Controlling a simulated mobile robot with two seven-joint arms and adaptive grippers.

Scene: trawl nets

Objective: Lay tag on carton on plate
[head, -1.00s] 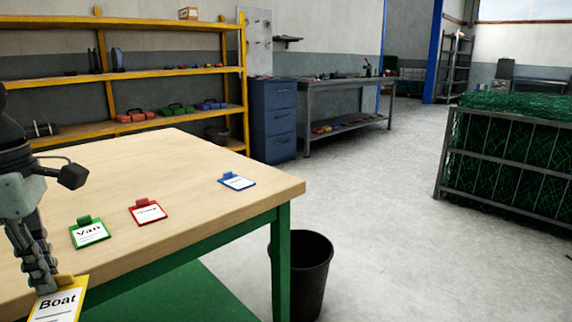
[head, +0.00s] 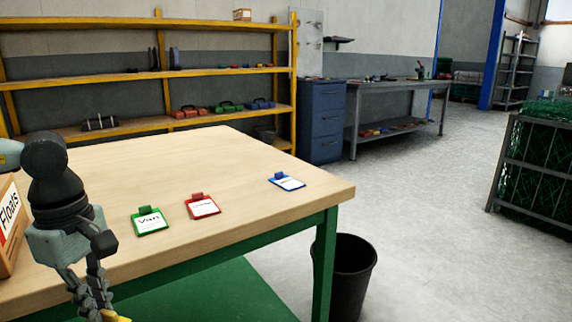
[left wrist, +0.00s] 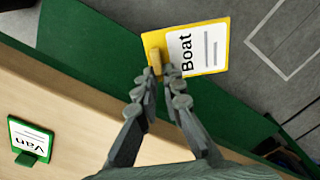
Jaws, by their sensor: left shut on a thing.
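My left gripper (head: 98,306) is shut on the yellow Boat tag (left wrist: 202,50), held by its yellow clip at the fingertips (left wrist: 164,80) in the left wrist view. In the head view only a yellow bit of this tag (head: 116,316) shows at the bottom edge. The gripper is beside the table's front edge, over the green lower shelf and floor in the wrist view. A carton marked Floats (head: 8,228) is cut off by the left edge of the head view, partly behind my left arm. No plate shows under it. My right gripper is out of view.
On the wooden table (head: 230,165) lie a green Van tag (head: 150,221), a red tag (head: 203,207) and a blue tag (head: 287,182). A black bin (head: 345,275) stands by the table's right leg. The table's middle and back are clear.

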